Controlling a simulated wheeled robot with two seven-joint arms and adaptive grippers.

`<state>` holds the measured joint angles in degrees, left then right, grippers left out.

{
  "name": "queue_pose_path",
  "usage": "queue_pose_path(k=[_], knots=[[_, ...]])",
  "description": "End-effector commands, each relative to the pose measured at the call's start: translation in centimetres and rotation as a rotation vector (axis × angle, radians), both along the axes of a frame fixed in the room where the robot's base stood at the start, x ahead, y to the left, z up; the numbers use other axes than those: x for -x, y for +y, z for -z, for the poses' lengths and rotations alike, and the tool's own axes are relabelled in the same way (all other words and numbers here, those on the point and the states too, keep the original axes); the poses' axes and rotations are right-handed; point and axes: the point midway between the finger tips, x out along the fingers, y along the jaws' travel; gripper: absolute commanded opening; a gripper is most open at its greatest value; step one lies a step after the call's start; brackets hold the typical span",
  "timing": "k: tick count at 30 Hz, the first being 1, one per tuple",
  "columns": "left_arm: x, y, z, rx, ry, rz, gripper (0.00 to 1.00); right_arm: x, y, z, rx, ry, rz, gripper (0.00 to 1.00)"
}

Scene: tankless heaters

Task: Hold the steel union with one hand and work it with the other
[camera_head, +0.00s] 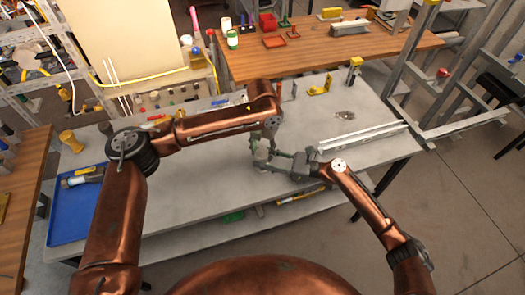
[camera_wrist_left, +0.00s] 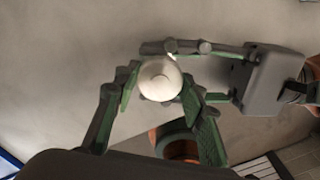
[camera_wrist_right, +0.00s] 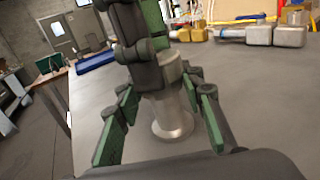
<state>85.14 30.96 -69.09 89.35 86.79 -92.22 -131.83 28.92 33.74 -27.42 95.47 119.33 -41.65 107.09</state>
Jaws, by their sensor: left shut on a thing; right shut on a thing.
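The steel union (camera_wrist_right: 172,118) is a pale cylinder with a wider flared end. In the left wrist view I see it end-on as a round disc (camera_wrist_left: 160,78). My left gripper (camera_wrist_left: 160,80) is shut on it, with one green-padded finger on each side. My right gripper (camera_wrist_right: 168,98) is also shut on it, coming in from the side. Fingers of the left gripper hide part of the union in the right wrist view. In the head view both grippers, left (camera_head: 262,148) and right (camera_head: 280,160), meet over the grey table (camera_head: 200,190), and the union is mostly hidden.
A blue tray (camera_head: 68,226) with tools lies at the table's left. A long metal rail (camera_head: 360,137), a small metal part (camera_head: 345,115) and a yellow item (camera_head: 318,90) lie to the right. A wooden bench (camera_head: 320,60) stands behind. The table front is mostly clear.

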Motion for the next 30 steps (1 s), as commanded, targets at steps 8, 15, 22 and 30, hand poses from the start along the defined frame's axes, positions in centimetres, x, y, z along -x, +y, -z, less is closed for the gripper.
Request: queue_pose_path(k=[8, 15, 22, 30], knots=[[0.04, -0.02, 0.02, 0.000, 0.003, -0.263, 0.09, -0.06, -0.02, 0.01, 0.000, 0.000, 0.002, 0.00], [-0.07, 0.09, -0.03, -0.001, 0.001, -0.289, 0.08, -0.07, -0.05, 0.01, 0.000, 0.000, 0.002, 0.00], [-0.11, 0.13, -0.04, -0.002, -0.001, -0.288, 0.48, -0.06, -0.07, 0.02, 0.000, 0.000, 0.002, 0.00], [-0.03, 0.03, -0.03, -0.001, 0.001, -0.285, 0.55, -0.01, -0.02, 0.03, 0.000, 0.000, 0.001, 0.00]])
